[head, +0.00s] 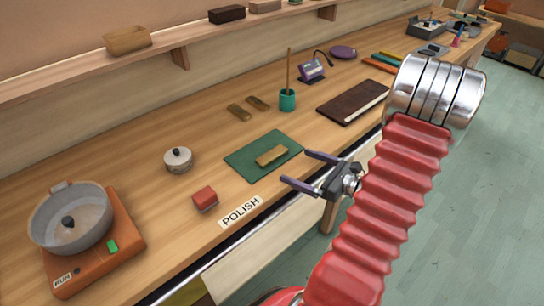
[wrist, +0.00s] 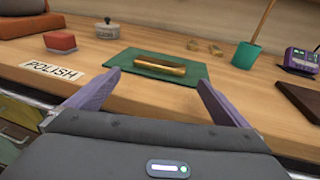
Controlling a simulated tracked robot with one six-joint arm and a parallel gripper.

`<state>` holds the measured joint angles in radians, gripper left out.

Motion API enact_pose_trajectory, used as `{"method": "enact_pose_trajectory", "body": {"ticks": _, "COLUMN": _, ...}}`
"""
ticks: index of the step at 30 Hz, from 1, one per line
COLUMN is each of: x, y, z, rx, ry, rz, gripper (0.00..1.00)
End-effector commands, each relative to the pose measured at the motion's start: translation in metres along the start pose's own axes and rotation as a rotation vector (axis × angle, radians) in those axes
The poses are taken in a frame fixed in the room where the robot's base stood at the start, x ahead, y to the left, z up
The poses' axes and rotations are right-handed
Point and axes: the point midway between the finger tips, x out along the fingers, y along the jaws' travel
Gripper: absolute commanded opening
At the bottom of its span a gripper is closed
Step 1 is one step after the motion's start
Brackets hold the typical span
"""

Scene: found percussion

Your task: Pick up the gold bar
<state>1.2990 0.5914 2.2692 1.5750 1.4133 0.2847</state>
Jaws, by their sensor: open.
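The gold bar (head: 272,155) lies flat on a dark green mat (head: 242,163) on the wooden bench. It also shows in the wrist view (wrist: 160,66), on the mat beyond my fingers. My gripper (head: 307,170) is open and empty, with two purple fingers pointing toward the bar. It is near the bench's front edge, in front of the mat and apart from the bar. In the wrist view my fingers (wrist: 155,93) stand apart, with the bar between and beyond them.
A red block (head: 204,198) and the POLISH label (head: 240,211) lie left of the mat. A lidded pot (head: 178,160), a green cup (head: 287,100) with a stick and a dark book (head: 353,101) stand around it. An orange burner (head: 118,238) holds a pan at far left.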

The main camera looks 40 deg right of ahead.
Motion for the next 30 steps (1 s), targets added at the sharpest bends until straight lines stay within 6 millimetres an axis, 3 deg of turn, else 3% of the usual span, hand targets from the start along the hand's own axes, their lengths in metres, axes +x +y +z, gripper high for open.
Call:
{"method": "enact_pose_trajectory", "body": {"ticks": 9, "x": 0.035, "y": 0.001, "z": 0.000, "rx": -0.001, "ry": 0.000, "rz": 0.002, "gripper": 1.00}}
{"method": "enact_pose_trajectory", "body": {"ticks": 23, "x": 0.040, "y": 0.000, "z": 0.000, "rx": -0.001, "ry": 0.000, "rz": 0.001, "gripper": 1.00}}
{"method": "enact_pose_trajectory", "body": {"ticks": 30, "x": 0.063, "y": 0.001, "z": 0.002, "rx": -0.001, "ry": 0.000, "rz": 0.004, "gripper": 1.00}}
